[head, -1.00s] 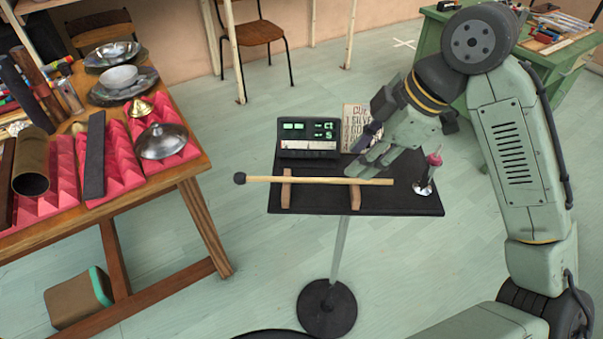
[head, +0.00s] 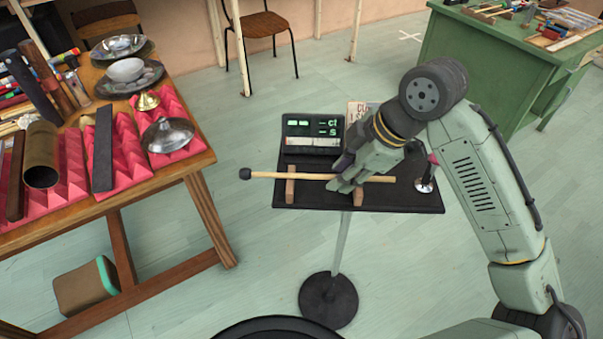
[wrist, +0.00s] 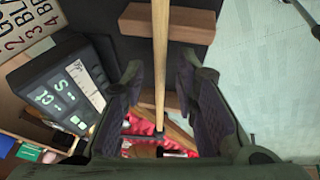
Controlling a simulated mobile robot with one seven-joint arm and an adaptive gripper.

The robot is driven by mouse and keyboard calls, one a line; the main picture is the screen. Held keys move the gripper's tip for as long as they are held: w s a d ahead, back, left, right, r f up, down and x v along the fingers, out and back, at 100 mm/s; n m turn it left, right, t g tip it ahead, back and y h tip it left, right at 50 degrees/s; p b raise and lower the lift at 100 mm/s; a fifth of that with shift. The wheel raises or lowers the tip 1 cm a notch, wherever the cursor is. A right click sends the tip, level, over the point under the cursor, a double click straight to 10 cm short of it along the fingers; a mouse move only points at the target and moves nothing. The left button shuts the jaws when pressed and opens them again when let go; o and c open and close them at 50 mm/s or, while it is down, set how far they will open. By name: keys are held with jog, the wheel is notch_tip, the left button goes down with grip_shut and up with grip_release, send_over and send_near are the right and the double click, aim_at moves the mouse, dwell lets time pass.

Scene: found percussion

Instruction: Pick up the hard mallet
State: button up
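The mallet (head: 275,175) has a dark round head and a pale wooden shaft. It lies across two wooden rests (head: 290,190) on a black stand top (head: 420,200). My gripper (head: 346,186) is low over the shaft, close to the right rest, and hides part of the shaft in the head view. In the wrist view my gripper (wrist: 161,80) has its two fingers apart, one on each side of the shaft (wrist: 160,45). Gaps show between the shaft and both fingers.
A wooden table (head: 195,170) with percussion pieces is at left. A green bench (head: 480,60) stands at the back right.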

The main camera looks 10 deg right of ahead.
grip_shut()
jog(key=shift+r, duration=0.15)
dwell(0.4)
